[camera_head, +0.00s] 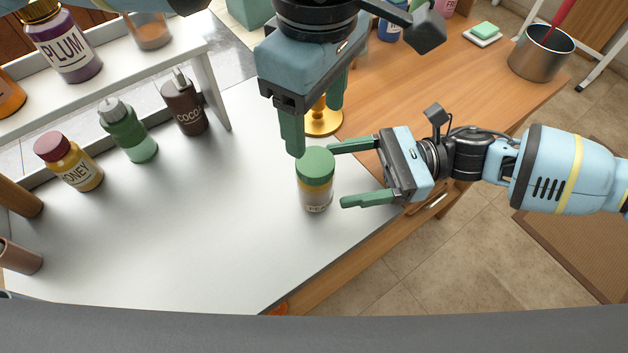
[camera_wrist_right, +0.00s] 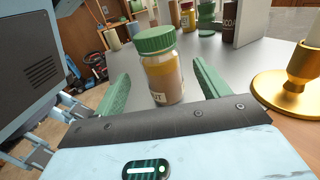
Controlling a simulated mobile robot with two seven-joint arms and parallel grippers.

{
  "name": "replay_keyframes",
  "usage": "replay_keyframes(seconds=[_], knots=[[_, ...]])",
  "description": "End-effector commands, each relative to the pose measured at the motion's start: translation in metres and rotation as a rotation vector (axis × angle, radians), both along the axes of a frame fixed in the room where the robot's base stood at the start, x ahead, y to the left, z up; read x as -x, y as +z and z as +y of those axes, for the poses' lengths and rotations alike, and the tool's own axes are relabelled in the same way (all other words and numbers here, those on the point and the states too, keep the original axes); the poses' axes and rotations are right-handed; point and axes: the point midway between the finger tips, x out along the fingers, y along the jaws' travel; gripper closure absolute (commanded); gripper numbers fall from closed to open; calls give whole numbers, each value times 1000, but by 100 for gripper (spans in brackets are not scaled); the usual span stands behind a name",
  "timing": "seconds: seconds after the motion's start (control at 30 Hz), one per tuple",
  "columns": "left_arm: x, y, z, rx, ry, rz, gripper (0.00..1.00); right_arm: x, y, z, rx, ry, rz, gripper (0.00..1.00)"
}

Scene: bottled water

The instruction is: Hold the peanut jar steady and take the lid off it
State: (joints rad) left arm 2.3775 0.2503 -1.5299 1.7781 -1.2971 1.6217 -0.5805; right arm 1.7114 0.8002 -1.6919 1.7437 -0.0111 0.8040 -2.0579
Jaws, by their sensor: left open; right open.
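The peanut jar (camera_head: 316,198) stands upright on the white counter, with its green lid (camera_head: 315,163) on top. The jar also shows in the right wrist view (camera_wrist_right: 165,82), a tan-filled clear jar with a partly visible label. My right gripper (camera_head: 337,175) is open beside the jar, its fingers pointing toward it from the right; the jar appears between or just beyond the fingertips. My left gripper (camera_head: 314,125) is open, pointing down just above and behind the lid. No contact with the jar is clear.
A gold candlestick (camera_head: 322,119) stands behind the jar. Honey (camera_head: 70,163), green (camera_head: 127,130) and cocoa (camera_head: 184,106) bottles stand to the left by a white shelf. A plum jar (camera_head: 63,42) is on the shelf. The counter's front left is clear.

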Motion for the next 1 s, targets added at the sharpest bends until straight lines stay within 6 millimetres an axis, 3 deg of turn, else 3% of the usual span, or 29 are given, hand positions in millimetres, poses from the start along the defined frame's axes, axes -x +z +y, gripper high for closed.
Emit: replay_keyframes(seconds=[0.5, 0.9, 1.0], knots=[[0, 0, 0, 1, 0, 1, 35, 13, 1, 64, 0, 2, -1, 26], [0, 0, 0, 1, 0, 1, 35, 15, 0, 70, 1, 2, 0, 26], [0, 0, 0, 1, 0, 1, 35, 15, 0, 70, 1, 1, 0, 38]])
